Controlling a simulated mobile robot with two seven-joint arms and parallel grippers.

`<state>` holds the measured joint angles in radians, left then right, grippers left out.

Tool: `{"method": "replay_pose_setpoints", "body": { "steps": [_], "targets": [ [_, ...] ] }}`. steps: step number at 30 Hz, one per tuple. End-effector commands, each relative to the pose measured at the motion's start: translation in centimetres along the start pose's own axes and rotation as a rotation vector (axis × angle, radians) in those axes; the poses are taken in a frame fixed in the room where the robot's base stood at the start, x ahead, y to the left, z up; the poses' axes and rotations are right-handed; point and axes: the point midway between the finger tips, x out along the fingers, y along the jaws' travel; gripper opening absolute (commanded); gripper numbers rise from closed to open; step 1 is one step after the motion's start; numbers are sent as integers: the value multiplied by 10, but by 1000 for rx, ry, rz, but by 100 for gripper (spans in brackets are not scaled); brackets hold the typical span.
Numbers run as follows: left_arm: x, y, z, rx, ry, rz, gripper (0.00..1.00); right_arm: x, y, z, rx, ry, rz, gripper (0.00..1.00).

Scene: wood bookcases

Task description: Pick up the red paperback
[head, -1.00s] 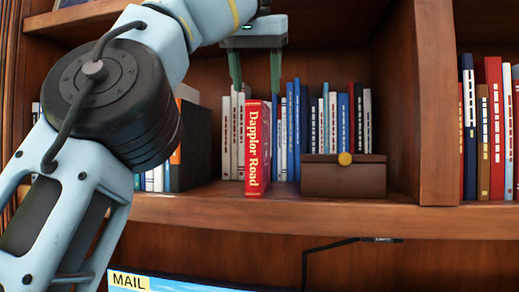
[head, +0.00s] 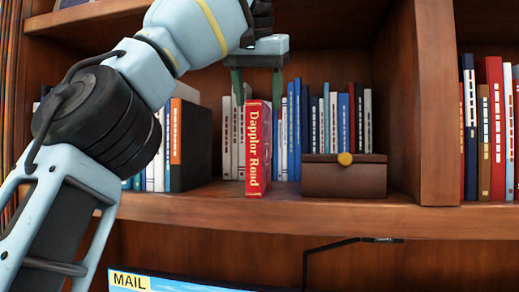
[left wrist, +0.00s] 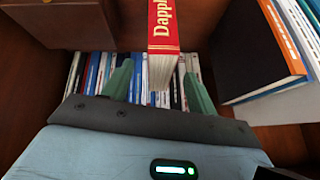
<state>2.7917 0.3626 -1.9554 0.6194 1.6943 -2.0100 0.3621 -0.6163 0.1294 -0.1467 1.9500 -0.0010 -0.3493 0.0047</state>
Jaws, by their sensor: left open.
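In the left wrist view the fingers of my left gripper (left wrist: 159,85) stand apart from the book, with a gap on both sides. My right gripper is not in view.
A brown box with a gold clasp (head: 343,178) stands right of the paperback. A row of books (head: 335,115) stands behind, and a large black book (head: 190,145) stands to the left. The upper shelf is close above my arm. A screen marked "MAIL" (head: 130,280) is below.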

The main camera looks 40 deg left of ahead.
Motion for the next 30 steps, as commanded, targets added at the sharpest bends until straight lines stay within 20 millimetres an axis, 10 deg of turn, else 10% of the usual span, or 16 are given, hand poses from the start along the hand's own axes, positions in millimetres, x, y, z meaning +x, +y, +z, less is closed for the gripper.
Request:
{"method": "replay_pose_setpoints", "body": {
  "steps": [21, 30],
  "targets": [
    [47, 1, -2, 0, 1, 1, 58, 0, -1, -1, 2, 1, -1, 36],
    [47, 1, -2, 0, 0, 1, 20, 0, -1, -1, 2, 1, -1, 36]
  ]
}}
